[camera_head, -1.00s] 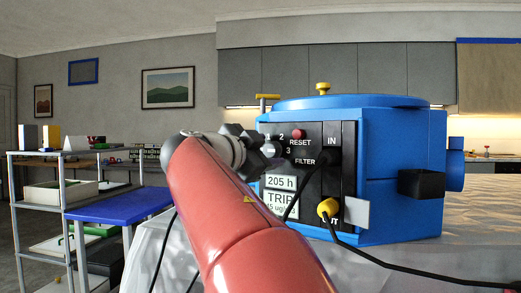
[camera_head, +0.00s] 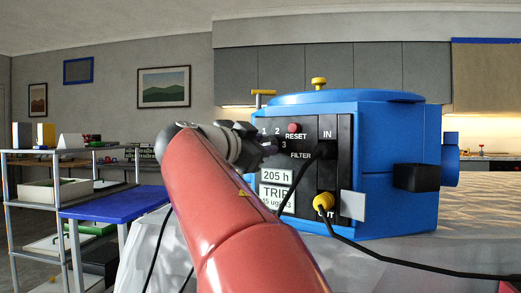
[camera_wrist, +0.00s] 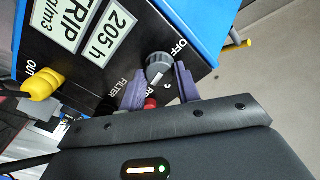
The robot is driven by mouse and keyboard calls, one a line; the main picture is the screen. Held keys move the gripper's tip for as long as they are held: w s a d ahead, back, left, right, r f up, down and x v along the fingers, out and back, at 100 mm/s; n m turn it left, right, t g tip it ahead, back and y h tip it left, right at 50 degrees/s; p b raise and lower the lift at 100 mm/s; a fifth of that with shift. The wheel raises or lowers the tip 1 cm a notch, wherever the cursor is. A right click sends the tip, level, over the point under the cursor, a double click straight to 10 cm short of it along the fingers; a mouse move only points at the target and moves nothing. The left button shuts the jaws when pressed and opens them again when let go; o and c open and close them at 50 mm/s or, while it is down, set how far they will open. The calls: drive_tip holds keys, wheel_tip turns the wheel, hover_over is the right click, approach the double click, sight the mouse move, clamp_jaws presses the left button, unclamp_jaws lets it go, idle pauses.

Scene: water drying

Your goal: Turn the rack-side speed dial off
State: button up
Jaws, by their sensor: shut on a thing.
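The blue machine (camera_head: 385,150) has a black front panel (camera_head: 328,170) with a speed dial at its left, rack-side end. In the wrist view the round grey dial (camera_wrist: 158,66) sits between my two purple fingers, beside the OFF label (camera_wrist: 177,48). My gripper (camera_wrist: 160,88) is shut on it, with a fingertip on either side. In the head view my gripper (camera_head: 266,147) reaches the panel from the left and hides most of the dial; the numbers 1, 2 and 3 show around it. The dial's exact setting is hard to read.
A red RESET button (camera_head: 293,128) lies close to the dial. A yellow OUT plug (camera_head: 323,202) and black cables hang from the panel.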

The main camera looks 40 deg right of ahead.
drive_tip(key=n+b, duration=0.1)
drive_tip(key=n, duration=0.7)
drive_tip(key=shift+b, duration=0.35)
drive_tip(key=n, duration=0.4)
drive_tip(key=shift+n, duration=0.3)
drive_tip(key=n+p, duration=0.1)
drive_tip(key=n, duration=0.2)
drive_tip(key=shift+w+n, duration=0.1)
drive_tip(key=shift+n, duration=0.3)
drive_tip(key=n+p, duration=0.1)
drive_tip(key=n, duration=0.3)
drive_tip(key=shift+p, duration=0.35)
drive_tip(key=n+p, duration=0.1)
drive_tip(key=n, duration=0.4)
drive_tip(key=shift+p, duration=0.35)
drive_tip(key=shift+f+n, duration=0.15)
drive_tip(key=shift+n, duration=3.95)
